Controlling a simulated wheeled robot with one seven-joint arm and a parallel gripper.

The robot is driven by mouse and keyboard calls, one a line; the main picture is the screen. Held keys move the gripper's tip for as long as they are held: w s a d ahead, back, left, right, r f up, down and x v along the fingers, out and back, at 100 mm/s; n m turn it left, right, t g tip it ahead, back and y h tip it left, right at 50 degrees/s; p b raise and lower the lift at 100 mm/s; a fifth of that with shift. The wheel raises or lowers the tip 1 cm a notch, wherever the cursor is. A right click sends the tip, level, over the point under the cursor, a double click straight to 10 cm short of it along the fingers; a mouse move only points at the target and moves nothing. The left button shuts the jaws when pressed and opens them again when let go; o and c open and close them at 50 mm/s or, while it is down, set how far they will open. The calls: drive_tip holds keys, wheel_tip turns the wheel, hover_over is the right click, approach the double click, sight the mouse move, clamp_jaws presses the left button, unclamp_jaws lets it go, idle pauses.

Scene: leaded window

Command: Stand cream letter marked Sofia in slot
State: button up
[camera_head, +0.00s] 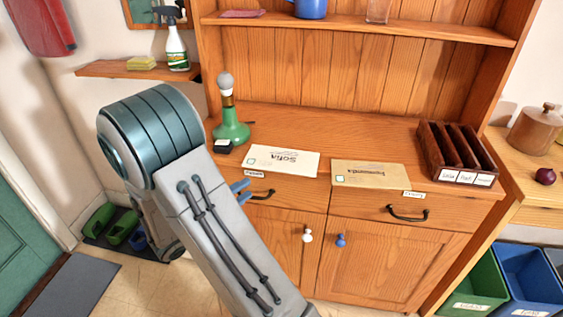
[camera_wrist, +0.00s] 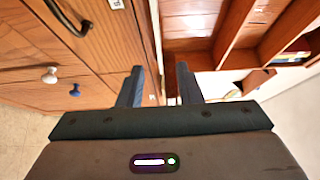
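The cream letter marked Sofia (camera_head: 282,160) lies flat on the wooden counter, left of centre, near its front edge. The dark wooden letter rack (camera_head: 436,155) stands at the counter's right end. It has upright dividers, open slots and white labels in front; no letter shows in it.
A tan envelope (camera_head: 368,174) lies right of the letter. Drawers with black handles (camera_head: 408,213) are below. A blue mug (camera_head: 311,8) is on the upper shelf. Bins (camera_head: 528,280) stand right.

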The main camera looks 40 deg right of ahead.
approach(284, 160)
drive_tip(key=d, duration=0.2)
drive_tip(key=s+d+b, duration=0.1)
drive_tip(key=d, duration=0.1)
drive_tip(key=shift+d+f, duration=0.2)
drive_tip(key=shift+d, duration=0.2)
clamp_jaws()
